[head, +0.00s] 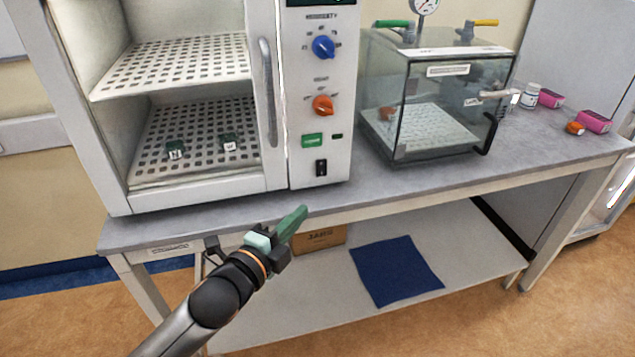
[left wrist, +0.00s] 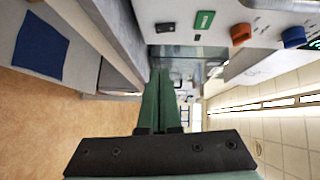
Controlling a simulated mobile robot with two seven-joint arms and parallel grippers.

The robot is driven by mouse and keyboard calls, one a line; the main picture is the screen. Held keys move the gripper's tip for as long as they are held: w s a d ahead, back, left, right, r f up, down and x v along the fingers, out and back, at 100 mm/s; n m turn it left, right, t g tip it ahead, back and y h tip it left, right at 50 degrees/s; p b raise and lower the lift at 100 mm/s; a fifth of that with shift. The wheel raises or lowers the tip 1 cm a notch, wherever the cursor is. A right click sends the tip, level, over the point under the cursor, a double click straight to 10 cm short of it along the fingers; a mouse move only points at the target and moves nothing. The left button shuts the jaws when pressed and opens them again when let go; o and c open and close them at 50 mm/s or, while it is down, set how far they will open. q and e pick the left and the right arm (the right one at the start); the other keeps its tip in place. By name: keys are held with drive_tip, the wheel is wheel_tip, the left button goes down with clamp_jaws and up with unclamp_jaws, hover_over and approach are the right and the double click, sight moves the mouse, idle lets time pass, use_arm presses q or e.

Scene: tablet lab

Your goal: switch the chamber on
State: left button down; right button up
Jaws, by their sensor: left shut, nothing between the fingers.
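The chamber (head: 215,185) is a white cabinet with perforated shelves, on the left of the bench. Its control panel (head: 297,90) carries a blue knob (head: 323,46), an orange knob (head: 322,105), a green button or label (head: 312,140) and a black rocker switch (head: 321,167). In the left wrist view the switch (left wrist: 165,27) and the green piece (left wrist: 204,20) show near the top. My left gripper (head: 300,214) has green fingers, shut and empty, in front of the bench edge, below the panel and apart from it. The fingertips (left wrist: 161,72) point towards the bench. My right gripper is not in view.
A clear glass box (head: 430,110) with a gauge stands right of the chamber. A white bottle (head: 530,95) and pink boxes (head: 593,121) lie farther right. The grey bench top (head: 370,187) has a free front strip. A blue cloth (head: 396,271) and a carton (head: 320,238) are on the lower shelf.

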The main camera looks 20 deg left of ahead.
use_arm(q)
approach(325, 174)
drive_tip(key=w+d, duration=0.3)
drive_tip(key=d, duration=0.1)
drive_tip(key=shift+w+a+f, duration=0.2)
drive_tip(key=shift+w+a, duration=0.7)
drive_tip(key=shift+w, duration=0.05)
drive_tip(key=shift+w+a+f, duration=0.1)
drive_tip(key=shift+w+a, duration=0.25)
drive_tip(key=shift+w, duration=0.2)
drive_tip(key=shift+w+a+f+b, duration=0.1)
drive_tip(key=shift+f+b, duration=0.15)
drive_tip(key=shift+b, duration=0.1)
drive_tip(key=shift+w+a+r, duration=0.1)
drive_tip(key=shift+r, duration=0.05)
